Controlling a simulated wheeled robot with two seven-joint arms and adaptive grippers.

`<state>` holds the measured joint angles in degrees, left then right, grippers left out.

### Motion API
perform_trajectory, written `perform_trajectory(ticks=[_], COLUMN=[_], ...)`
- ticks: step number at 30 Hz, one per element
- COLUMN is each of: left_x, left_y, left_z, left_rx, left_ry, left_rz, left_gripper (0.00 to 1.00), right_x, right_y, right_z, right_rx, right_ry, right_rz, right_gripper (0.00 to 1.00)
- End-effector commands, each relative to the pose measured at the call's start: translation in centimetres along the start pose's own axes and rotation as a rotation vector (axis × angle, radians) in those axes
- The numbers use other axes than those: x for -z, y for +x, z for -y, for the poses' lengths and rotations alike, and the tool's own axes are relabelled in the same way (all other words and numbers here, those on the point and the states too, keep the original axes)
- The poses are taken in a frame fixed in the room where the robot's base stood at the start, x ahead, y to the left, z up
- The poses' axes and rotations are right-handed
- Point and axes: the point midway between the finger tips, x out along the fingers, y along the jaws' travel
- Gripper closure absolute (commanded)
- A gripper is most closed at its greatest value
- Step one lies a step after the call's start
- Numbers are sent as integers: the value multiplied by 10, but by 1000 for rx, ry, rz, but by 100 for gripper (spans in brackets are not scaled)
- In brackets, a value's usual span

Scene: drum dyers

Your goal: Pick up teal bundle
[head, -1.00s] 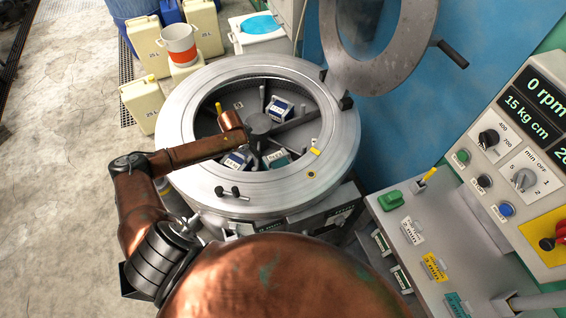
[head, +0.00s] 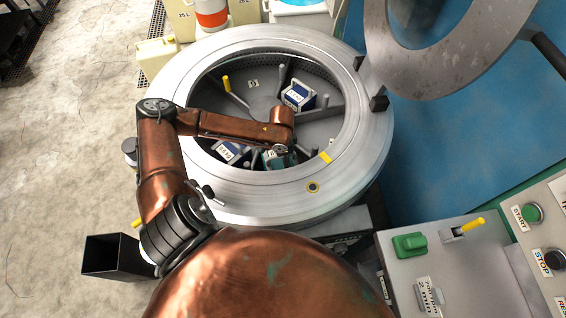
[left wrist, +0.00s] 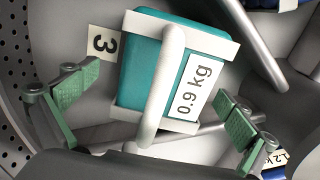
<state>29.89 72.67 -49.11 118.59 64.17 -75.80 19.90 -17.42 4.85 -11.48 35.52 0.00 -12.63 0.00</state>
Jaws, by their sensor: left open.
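The teal bundle (left wrist: 140,72) lies in the drum beside a label "3". It has white straps, a "0.9 kg" tag and a pale handle bar arching over it. My left gripper (left wrist: 160,112) is open, with one green-padded finger on each side of the bundle's near end; nothing is gripped. In the head view the teal bundle (head: 272,160) is partly covered by my left arm, which reaches over the drum rim, and the fingers are hidden there. My right gripper is not in view.
The round drum (head: 345,175) has its lid ring (head: 440,60) raised at the back right. Dividers split the inside. Blue-and-white bundles lie at the back (head: 298,95) and to the left (head: 232,152). A control panel (head: 440,255) stands at the right.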

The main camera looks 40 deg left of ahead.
Motion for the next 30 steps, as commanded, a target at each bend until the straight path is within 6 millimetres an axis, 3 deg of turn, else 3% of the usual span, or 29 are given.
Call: perform_trajectory(ticks=[12,20,30], left_x=[-4,-3,-3], left_y=[52,53,53], left_z=[7,8,7], left_rx=[-1,2,1], left_ry=[3,4,4], left_rz=[0,-2,-2], left_gripper=[0,0,23], right_x=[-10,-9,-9], right_y=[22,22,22], right_z=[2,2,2], right_rx=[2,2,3], right_ry=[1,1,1], right_rz=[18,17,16], right_gripper=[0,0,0])
